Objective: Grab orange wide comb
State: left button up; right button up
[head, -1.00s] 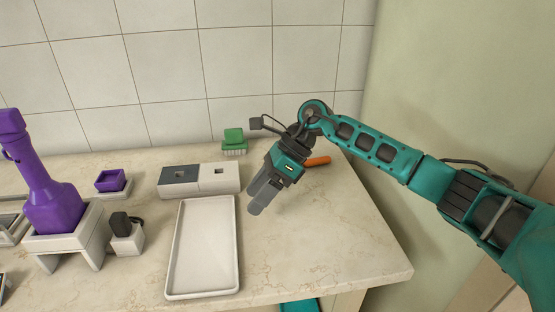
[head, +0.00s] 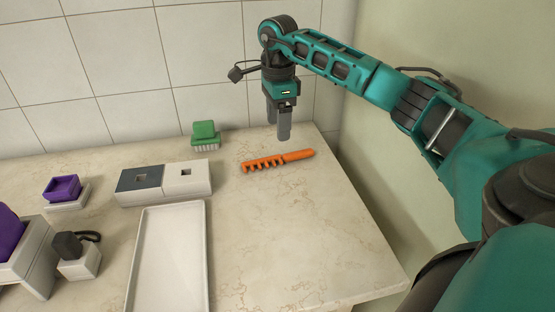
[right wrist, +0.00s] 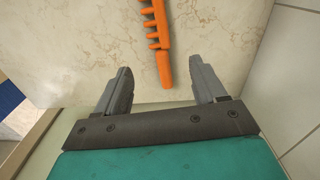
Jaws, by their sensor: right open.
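The orange wide comb (head: 278,161) lies flat on the marble counter, its teeth toward the left and its plain handle toward the right. My right gripper (head: 279,130) is above the counter near the handle end, pointing down. In the right wrist view the comb (right wrist: 160,40) runs up from between the open fingers (right wrist: 163,85), its handle end nearest them. The fingers are open and empty, apart from the comb. My left gripper is in neither view.
A green brush (head: 204,135) stands left of the comb near the tiled wall. Purple items and a small dark-topped holder (head: 78,262) stand at far left. The counter's right side is bare.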

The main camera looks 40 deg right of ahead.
aim_at(280, 158)
notch_tip(280, 158, down, 9)
jog(key=shift+s+d+f, duration=0.1)
jog(key=shift+s, duration=0.05)
dwell(0.4)
jog(key=shift+c, duration=0.3)
jog(key=c, duration=1.1)
